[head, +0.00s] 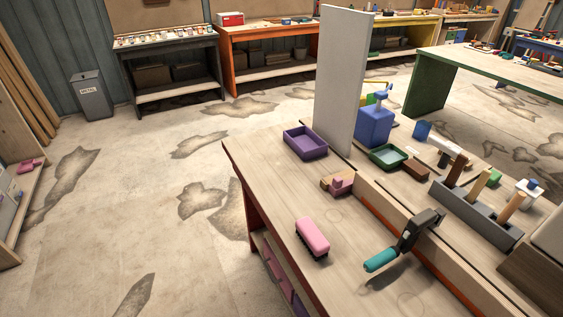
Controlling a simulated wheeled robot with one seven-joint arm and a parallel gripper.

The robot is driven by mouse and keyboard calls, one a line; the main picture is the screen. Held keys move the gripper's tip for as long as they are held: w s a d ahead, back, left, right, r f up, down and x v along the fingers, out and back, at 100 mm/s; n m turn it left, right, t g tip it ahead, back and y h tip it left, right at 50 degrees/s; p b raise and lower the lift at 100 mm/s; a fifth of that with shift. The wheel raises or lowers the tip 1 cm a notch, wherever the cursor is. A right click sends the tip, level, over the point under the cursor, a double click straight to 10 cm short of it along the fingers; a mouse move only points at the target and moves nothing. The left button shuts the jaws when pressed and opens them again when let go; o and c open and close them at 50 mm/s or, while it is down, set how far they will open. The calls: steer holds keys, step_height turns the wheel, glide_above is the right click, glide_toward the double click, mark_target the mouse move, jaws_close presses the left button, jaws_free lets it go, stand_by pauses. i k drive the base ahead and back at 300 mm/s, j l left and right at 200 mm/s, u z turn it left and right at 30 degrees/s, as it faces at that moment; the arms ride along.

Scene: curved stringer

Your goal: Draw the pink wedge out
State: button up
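A small pink piece (341,184), which looks like the pink wedge, sits against a light wooden block (328,183) on the workbench (300,190). It is near the far end of a long wooden piece with an orange side (415,240). It is too small to tell how deep it sits in or against the block. My gripper is not in this view.
A pink brush (313,236) lies nearer on the bench. A clamp with a teal handle (381,260) sits on the long piece. A purple tray (306,143), an upright grey panel (341,80) and a grey tool rack (475,213) stand around. Floor to the left is clear.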

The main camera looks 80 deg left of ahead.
mark_target(339, 186)
steer(key=u, duration=1.55)
